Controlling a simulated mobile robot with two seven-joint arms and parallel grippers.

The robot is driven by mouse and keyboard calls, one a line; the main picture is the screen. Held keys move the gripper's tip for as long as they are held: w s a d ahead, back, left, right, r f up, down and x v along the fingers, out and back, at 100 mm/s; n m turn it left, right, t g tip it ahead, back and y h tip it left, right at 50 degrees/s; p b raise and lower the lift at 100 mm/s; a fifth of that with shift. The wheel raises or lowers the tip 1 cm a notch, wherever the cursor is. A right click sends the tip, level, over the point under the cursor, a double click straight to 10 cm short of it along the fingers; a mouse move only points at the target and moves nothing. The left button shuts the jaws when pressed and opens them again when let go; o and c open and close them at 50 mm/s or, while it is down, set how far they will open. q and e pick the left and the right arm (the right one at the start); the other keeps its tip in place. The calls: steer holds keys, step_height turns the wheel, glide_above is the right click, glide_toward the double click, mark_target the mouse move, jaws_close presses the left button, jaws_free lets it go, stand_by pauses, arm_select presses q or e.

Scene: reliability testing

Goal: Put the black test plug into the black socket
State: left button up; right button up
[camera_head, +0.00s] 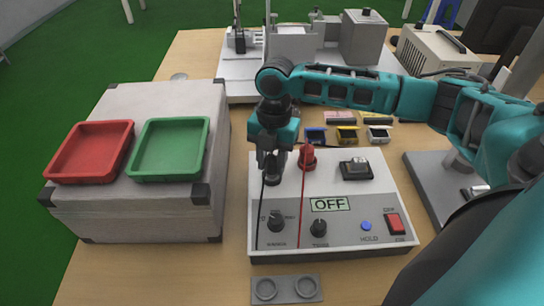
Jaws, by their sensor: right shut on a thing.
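My right gripper (270,156) comes down over the upper left of the grey test box (290,238), its fingers shut on the black test plug (271,178). The plug is at or just above the box top, and a thin black cable runs from it toward the box's front. The black socket is hidden or cannot be told apart from the plug and fingers, so I cannot tell whether the plug is in it. A red plug (307,157) stands just to the right, with a red cable. My left gripper is not in view.
The box has an OFF display (330,204), knobs and a red switch (395,222). A red tray (91,152) and a green tray (170,150) sit on a grey case at left. Small coloured parts lie behind the box. A grey two-ring holder (286,290) lies in front.

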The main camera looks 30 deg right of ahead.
stand_by(0.7)
steer(key=shift+p, duration=0.6)
steer(key=shift+f, duration=0.65)
steer(key=o, duration=0.8)
